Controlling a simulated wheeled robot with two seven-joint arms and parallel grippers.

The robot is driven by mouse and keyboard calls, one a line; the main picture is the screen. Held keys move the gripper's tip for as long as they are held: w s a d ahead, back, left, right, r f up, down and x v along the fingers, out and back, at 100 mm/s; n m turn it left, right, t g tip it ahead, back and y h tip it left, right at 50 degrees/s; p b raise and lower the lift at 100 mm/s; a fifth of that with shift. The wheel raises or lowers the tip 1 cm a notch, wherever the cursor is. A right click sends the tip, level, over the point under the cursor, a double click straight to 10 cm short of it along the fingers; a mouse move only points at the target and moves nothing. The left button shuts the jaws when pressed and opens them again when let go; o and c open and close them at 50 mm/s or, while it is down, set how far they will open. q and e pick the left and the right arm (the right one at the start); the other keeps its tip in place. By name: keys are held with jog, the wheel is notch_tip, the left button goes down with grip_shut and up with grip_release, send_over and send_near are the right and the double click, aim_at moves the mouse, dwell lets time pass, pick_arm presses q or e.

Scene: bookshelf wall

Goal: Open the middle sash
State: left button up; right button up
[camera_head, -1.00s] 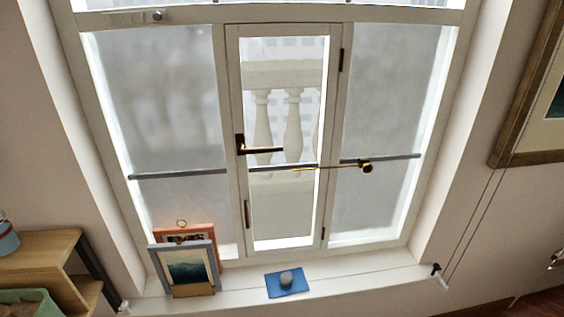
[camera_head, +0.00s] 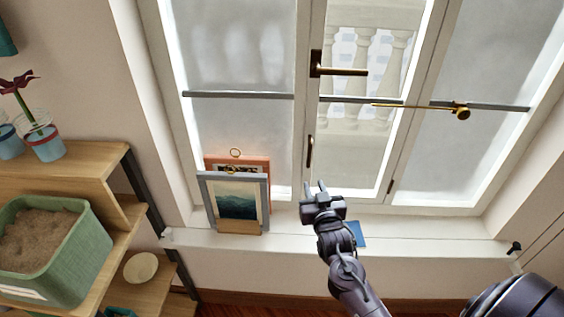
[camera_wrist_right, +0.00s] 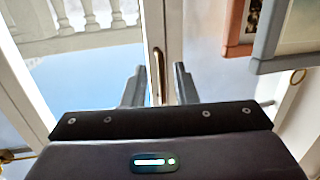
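The middle sash (camera_head: 398,20) is a narrow white-framed window that looks shut. Its dark brass lever handle (camera_head: 338,70) lies horizontal, pointing right. Lower on the same left stile is a slim vertical brass pull (camera_head: 310,152). My right gripper (camera_head: 316,187) is open and empty, below the pull in the head view. In the right wrist view, the pull (camera_wrist_right: 157,75) shows beyond and between the open fingertips (camera_wrist_right: 160,72); I see no contact. A thin brass rod with a round knob (camera_head: 462,113) crosses the sash's right side. My left gripper is not in view.
A grey picture frame (camera_head: 236,203) and an orange one (camera_head: 262,162) lean on the sill left of my gripper. A blue pad (camera_head: 357,234) lies partly behind my arm. A wooden shelf (camera_head: 75,175) with a green sand-filled bin (camera_head: 70,265) stands left. The right sill is mostly clear.

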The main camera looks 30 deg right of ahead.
aim_at(310, 158)
jog(key=shift+m+t, duration=0.3)
jog(key=shift+t, duration=0.3)
jog(key=w+d+r, duration=0.1)
jog(key=w, duration=0.1)
jog(key=w+r, duration=0.2)
jog(key=w, duration=0.1)
jog(key=w+d+r, duration=0.1)
jog(key=w, duration=0.2)
jog(key=shift+d+r+p, duration=0.2)
jog(key=shift+d+p, duration=0.15)
jog(key=shift+c, duration=0.5)
grip_shut()
